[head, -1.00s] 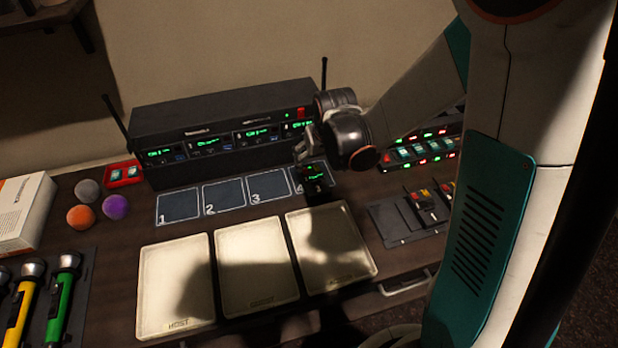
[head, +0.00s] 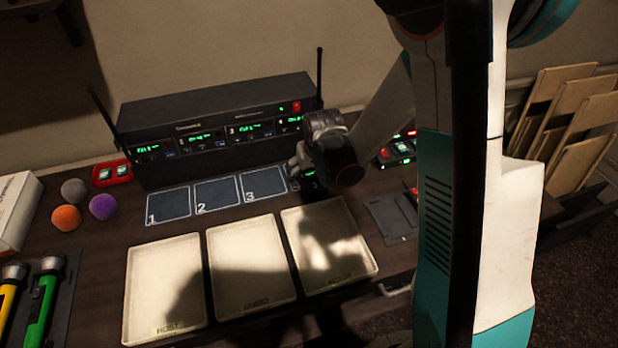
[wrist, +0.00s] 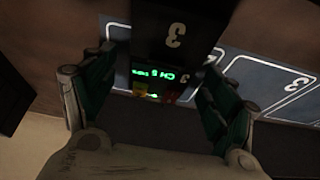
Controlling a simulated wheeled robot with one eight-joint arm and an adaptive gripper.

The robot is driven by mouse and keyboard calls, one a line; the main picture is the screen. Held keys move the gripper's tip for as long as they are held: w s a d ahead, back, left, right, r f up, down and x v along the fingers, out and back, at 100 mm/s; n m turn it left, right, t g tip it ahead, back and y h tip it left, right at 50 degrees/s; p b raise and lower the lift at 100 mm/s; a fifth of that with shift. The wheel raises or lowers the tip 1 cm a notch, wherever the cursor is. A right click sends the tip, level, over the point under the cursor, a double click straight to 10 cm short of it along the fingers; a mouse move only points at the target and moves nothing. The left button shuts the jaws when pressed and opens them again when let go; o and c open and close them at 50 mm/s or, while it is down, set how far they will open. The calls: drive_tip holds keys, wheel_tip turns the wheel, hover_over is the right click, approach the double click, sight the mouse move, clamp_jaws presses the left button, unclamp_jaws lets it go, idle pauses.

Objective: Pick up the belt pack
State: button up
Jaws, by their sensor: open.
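The belt pack (wrist: 174,32) is black, with an upside-down white 3 and a lit green display in the wrist view. In the head view its green display (head: 309,174) shows just under my gripper (head: 305,172), around the fourth marked square. The gripper hides most of the pack there. In the wrist view my gripper (wrist: 160,66) is open, with one dark green finger pad on each side of the pack's display end. I cannot tell whether either pad touches it.
A black receiver rack (head: 222,125) with two antennas stands behind numbered squares (head: 217,192). Three pale trays (head: 165,285) lie in front. A panel with lit buttons (head: 395,152) is right of my gripper.

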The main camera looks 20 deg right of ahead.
drive_tip(key=shift+c, duration=0.3)
drive_tip(key=c, duration=1.3)
drive_tip(key=shift+o, duration=0.2)
drive_tip(key=shift+r, duration=0.15)
